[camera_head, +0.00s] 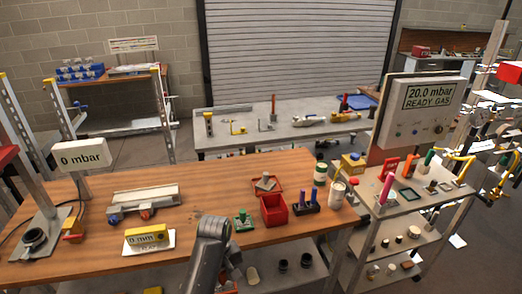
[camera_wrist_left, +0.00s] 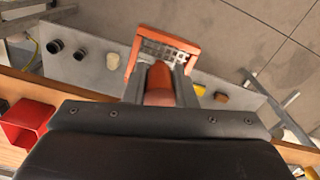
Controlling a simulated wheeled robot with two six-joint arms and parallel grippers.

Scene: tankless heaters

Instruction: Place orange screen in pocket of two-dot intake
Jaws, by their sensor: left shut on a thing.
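The orange screen (camera_wrist_left: 165,50) is an orange frame with a grey mesh and an orange handle. In the left wrist view my left gripper (camera_wrist_left: 161,84) is shut on its handle, with the mesh end reaching out past the fingertips. The screen is held over the grey lower shelf. In the head view my left arm comes down at the front of the wooden bench, and the fingers and most of the screen are hidden or cut off. I cannot make out dots that mark a two-dot intake. My right gripper is not in view.
The grey lower shelf (camera_wrist_left: 105,80) carries two black cylinders (camera_wrist_left: 68,51), a pale cup (camera_wrist_left: 28,47) and small parts. A red bin (camera_head: 273,210) stands on the bench (camera_head: 200,195) above. At the right is a cart (camera_head: 405,205) with a gas panel (camera_head: 419,108).

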